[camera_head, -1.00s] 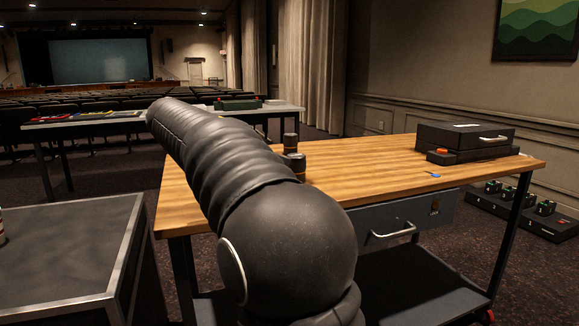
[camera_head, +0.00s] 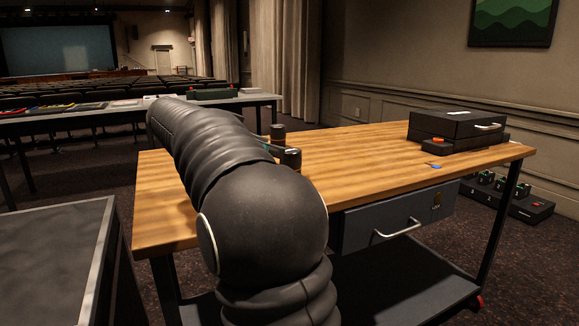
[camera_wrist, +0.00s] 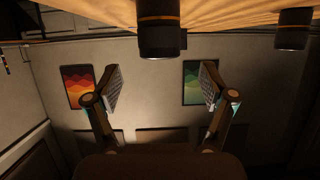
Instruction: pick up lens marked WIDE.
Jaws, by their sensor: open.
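Two dark cylindrical lenses stand on the wooden table (camera_head: 370,160). In the head view the rear lens (camera_head: 278,131) and the nearer lens (camera_head: 291,158) show just right of my arm, the nearer one partly hidden. The wrist view appears upside down and shows a large lens (camera_wrist: 159,38) with an orange band at the top centre, and another lens (camera_wrist: 292,32) at the upper right. No WIDE marking is readable. My gripper (camera_wrist: 160,88) is open and empty, its fingers apart below the central lens in the picture. In the head view my arm hides it.
A black case (camera_head: 458,125) with an orange button stands at the table's right end, with a small blue item (camera_head: 436,166) in front. A grey drawer (camera_head: 395,217) hangs below the tabletop. A dark table (camera_head: 50,250) stands at left. The table's middle is clear.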

